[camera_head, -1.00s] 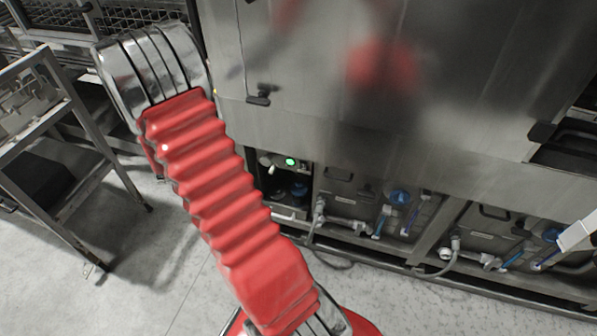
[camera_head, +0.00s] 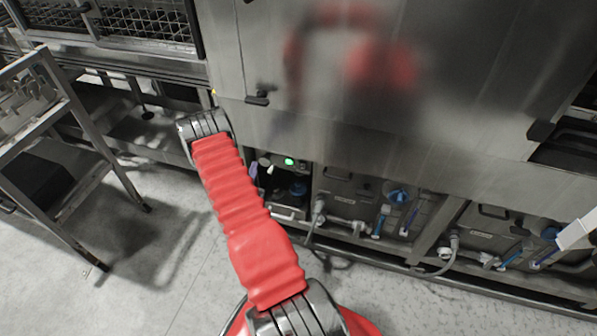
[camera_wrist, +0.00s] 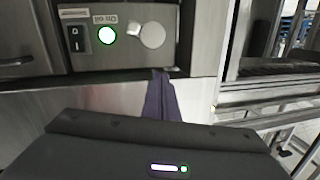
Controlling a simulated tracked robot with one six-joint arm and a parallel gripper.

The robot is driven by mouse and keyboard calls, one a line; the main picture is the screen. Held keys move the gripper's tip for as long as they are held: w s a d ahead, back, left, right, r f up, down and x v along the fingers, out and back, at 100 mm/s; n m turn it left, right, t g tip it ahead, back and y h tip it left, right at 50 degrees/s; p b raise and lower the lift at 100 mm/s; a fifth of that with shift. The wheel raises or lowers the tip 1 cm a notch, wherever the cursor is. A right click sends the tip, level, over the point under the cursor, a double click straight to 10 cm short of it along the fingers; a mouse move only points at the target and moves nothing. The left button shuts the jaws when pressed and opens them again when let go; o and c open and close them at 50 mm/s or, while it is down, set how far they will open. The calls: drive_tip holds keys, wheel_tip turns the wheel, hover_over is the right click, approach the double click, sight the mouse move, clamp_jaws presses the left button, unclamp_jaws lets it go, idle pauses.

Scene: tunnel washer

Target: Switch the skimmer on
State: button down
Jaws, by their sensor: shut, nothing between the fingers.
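In the wrist view, a grey metal control panel (camera_wrist: 190,20) fills the top. It carries a black rocker switch (camera_wrist: 78,39) with O above and I below. I cannot tell which side is pressed. Right of it are a lit green lamp (camera_wrist: 107,35) and a pale round knob (camera_wrist: 152,35). The lamp also glows in the head view (camera_head: 289,161). My gripper (camera_wrist: 162,74) shows as dark purplish fingers, shut and empty, with tips just below the panel, right of the rocker. In the head view, my forearm hides most of the gripper.
A steel housing (camera_head: 330,60) overhangs the low equipment bay. Tanks with blue caps (camera_head: 398,196), pipes and hoses stand to the right. A metal rack (camera_head: 75,165) stands on the left. The grey floor (camera_head: 170,265) between is largely clear.

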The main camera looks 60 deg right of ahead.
sight(301, 163)
drive_tip(key=s+a+f+g+h, duration=0.1)
drive_tip(key=s+f, duration=0.3)
drive_tip(key=s, duration=0.3)
drive_tip(key=s+a+f+g+h, duration=0.1)
drive_tip(key=s+f, duration=0.3)
drive_tip(key=s, duration=0.4)
drive_tip(key=shift+s+a+g+h, duration=0.25)
drive_tip(key=shift+a+h, duration=0.25)
drive_tip(key=shift+h, duration=0.3)
drive_tip(key=shift+d, duration=0.1)
drive_tip(key=x, duration=1.3)
drive_tip(key=shift+w+d, duration=0.1)
drive_tip(key=shift+d, duration=0.3)
drive_tip(key=shift+d+r, duration=0.15)
